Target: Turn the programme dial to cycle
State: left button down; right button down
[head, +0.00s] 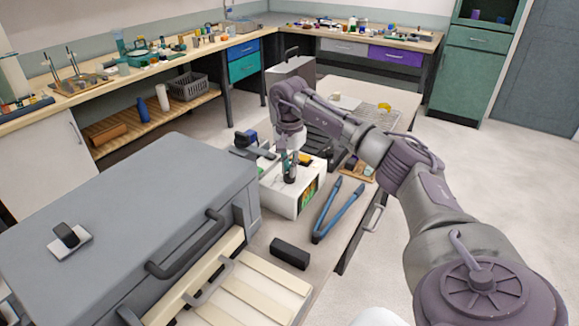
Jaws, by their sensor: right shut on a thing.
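The right gripper (289,170) points down over a white box-shaped unit (281,202) on the table. It is shut on a small dark part at the top of this unit, which I take to be the programme dial; the fingers cover most of it, and its setting cannot be read. The unit's front has a green and coloured panel (308,193). My left gripper is not in view.
A large grey case (130,195) with a dark handle and a black knob-like piece (67,235) on its lid stands at the left. Blue-handled tongs (335,210) and a black block (290,253) lie near the unit. Side benches line the walls.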

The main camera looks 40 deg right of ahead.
jog(key=m+p, duration=0.1)
jog(key=m, duration=0.2)
jog(key=shift+r, duration=0.1)
jog(key=m+p, duration=0.1)
jog(key=m, duration=0.1)
jog(key=shift+m, duration=0.3)
jog(key=m+p, duration=0.1)
jog(key=m, duration=0.2)
jog(key=shift+m, duration=0.4)
jog(key=m+p, duration=0.1)
jog(key=m, duration=0.2)
jog(key=shift+m, duration=0.3)
jog(key=m, duration=0.3)
jog(key=shift+m+p, duration=0.3)
jog(key=shift+p, duration=0.1)
jog(key=m+p, duration=0.1)
jog(key=m, duration=0.2)
jog(key=shift+m, duration=0.3)
jog(key=m+p, duration=0.1)
jog(key=m, duration=0.5)
jog(key=shift+m, duration=0.4)
